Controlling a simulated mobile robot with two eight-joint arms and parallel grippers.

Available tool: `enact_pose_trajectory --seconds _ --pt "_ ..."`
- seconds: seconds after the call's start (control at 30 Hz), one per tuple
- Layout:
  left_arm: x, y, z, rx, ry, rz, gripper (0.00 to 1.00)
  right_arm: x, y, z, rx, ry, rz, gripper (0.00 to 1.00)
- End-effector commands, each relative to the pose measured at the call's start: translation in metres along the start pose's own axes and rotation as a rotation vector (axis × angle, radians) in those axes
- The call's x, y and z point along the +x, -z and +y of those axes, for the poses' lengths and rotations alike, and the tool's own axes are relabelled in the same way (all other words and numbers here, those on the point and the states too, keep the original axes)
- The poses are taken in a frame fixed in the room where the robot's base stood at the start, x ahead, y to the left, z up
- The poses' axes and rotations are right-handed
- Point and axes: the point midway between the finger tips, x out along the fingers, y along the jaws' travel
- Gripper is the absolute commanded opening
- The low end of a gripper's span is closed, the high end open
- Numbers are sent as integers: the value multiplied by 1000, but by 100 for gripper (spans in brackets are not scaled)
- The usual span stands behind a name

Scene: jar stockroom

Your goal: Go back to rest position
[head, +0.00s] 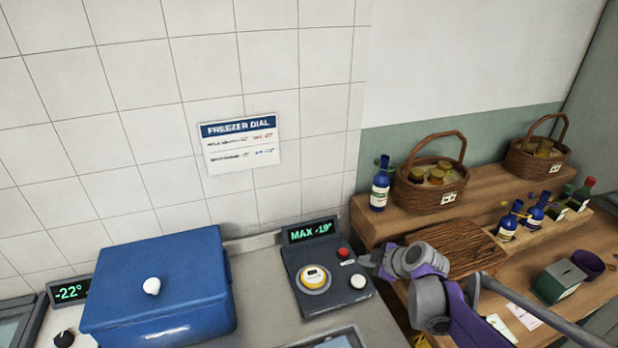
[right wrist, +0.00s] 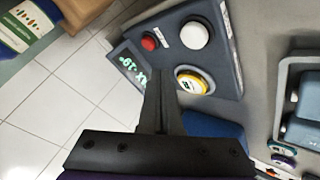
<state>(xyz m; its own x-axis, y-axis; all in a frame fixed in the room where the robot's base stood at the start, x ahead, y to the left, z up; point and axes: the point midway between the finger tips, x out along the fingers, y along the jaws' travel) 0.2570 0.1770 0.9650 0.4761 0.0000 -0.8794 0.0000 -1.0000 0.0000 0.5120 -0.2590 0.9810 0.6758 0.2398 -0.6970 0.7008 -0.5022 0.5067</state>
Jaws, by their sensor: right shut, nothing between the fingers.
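My right arm comes in from the lower right in the head view, and its gripper (head: 371,262) is beside the right edge of the dark control box (head: 325,300). In the right wrist view the right gripper (right wrist: 162,75) is shut and empty, with its fingers together. The box shows there too, with a red button (right wrist: 149,43), a white button (right wrist: 194,35) and a yellow-ringed dial (right wrist: 191,80). The box's display (head: 310,231) reads MAX -19°. My left gripper is not in view.
A blue lidded chest (head: 160,305) stands left, next to a -22° display (head: 68,291). On the right, a wooden shelf (head: 375,225) bears two wicker baskets (head: 430,192) of jars and several bottles (head: 380,187). A green box (head: 558,282) and purple bowl (head: 587,264) stand lower. A freezer dial sign (head: 240,146) hangs on the tiles.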

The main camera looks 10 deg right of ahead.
Motion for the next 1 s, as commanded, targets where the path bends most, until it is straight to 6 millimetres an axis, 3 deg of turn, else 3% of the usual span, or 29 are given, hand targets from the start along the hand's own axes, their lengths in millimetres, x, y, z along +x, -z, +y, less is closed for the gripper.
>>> enact_pose_trajectory --seconds 0.17,0.4,0.6,0.7,0.83,1.0 --pt "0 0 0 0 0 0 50 -14 12 -20 81 25 -23 0" --pt "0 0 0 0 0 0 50 -69 35 -105 437 73 -156 0" --pt "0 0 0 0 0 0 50 -112 26 -175 756 29 -284 0" --pt "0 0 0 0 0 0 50 -126 17 -201 882 -11 -328 0" --pt "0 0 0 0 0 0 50 -137 7 -221 991 -55 -361 0" --pt "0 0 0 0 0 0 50 -141 2 -228 1046 -80 -374 0"
